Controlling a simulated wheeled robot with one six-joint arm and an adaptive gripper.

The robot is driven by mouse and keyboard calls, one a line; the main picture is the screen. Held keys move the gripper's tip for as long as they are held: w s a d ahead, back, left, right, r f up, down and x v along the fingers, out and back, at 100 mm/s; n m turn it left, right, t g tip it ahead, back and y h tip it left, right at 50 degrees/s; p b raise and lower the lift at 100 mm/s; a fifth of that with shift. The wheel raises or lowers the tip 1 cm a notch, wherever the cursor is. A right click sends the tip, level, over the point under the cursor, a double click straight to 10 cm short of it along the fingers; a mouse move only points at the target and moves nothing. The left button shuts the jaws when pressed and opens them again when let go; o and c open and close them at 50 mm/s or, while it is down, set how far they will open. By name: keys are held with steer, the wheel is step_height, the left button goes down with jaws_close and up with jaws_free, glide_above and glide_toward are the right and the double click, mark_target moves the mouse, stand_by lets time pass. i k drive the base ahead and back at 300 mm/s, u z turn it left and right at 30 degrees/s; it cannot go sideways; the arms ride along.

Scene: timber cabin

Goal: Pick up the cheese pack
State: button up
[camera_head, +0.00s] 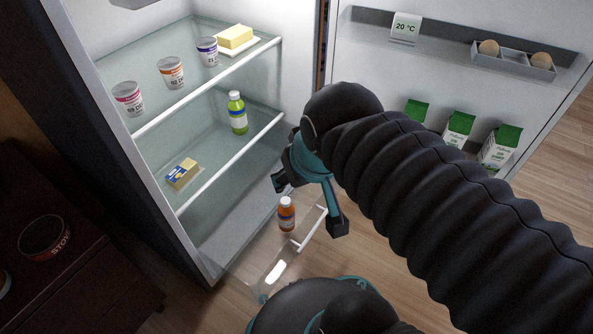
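The cheese pack appears to be the small yellow block with a blue-and-white wrapper (182,174). It lies on the fridge's middle glass shelf, near the front left. My gripper (308,204) is in front of the open fridge, to the right of the pack and well apart from it. Its two fingers are spread wide, with nothing visible held between them. My black ribbed arm covers part of the door and the floor.
The upper shelf (150,122) holds several cups and a yellow block on a white dish (237,47). A green bottle (237,112) stands right of the pack. The open door (440,70) holds eggs and cartons.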

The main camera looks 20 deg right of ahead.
mark_target(177, 180)
steer(key=u, duration=0.05)
steer(key=k, duration=1.1)
steer(key=z, duration=1)
steer(key=i, duration=1.25)
steer(key=u, duration=1.05)
steer(key=i, duration=0.25)
steer(key=u, duration=0.15)
